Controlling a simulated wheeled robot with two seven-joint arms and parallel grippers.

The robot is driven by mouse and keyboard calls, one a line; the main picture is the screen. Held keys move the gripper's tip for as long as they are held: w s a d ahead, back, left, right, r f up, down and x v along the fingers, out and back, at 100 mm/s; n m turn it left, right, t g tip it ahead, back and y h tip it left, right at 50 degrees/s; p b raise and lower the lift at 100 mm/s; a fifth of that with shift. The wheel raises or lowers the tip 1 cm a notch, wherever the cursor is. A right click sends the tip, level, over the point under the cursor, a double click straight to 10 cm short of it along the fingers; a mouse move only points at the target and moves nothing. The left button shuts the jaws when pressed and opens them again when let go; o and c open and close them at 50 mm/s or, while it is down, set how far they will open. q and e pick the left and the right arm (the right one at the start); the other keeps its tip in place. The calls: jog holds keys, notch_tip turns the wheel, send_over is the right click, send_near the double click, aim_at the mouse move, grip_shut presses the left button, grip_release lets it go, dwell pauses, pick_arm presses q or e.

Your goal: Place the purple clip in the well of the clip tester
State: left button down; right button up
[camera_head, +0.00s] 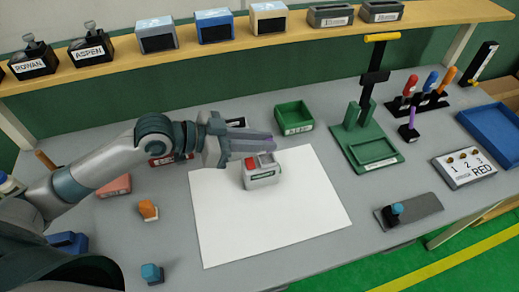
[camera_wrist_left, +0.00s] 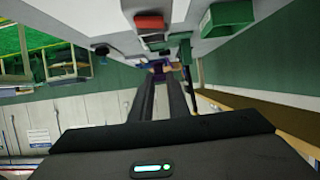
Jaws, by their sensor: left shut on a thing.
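The clip tester (camera_head: 262,180) is a small light-grey box with a red part on top, standing on a white sheet in the head view. My left gripper (camera_head: 270,143) reaches in from the left, with its fingertips just above and behind the tester. In the left wrist view the long dark fingers (camera_wrist_left: 160,82) are close together on a small purple piece, the purple clip (camera_wrist_left: 157,70). The clip is hard to make out in the head view. The tester's well cannot be seen clearly. My right gripper is not in view.
The white sheet (camera_head: 300,225) is mostly clear around the tester. A green bin (camera_head: 294,117) and a green press stand (camera_head: 365,150) are behind and to the right. An orange-topped piece (camera_head: 148,210) and a blue-topped piece (camera_head: 152,273) stand at left. A grey plate (camera_head: 425,207) lies at right.

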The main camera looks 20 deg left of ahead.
aim_at(260, 160)
pick_arm(q)
jog(key=shift+s+a+f, duration=0.15)
jog(key=shift+a, duration=0.05)
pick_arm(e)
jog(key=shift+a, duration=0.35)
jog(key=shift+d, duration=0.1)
pick_arm(q)
jog(key=shift+f, duration=0.15)
notch_tip(260, 160, down, 3)
jog(key=shift+r+p, duration=0.15)
jog(key=shift+p, duration=0.4)
jog(key=shift+f, duration=0.5)
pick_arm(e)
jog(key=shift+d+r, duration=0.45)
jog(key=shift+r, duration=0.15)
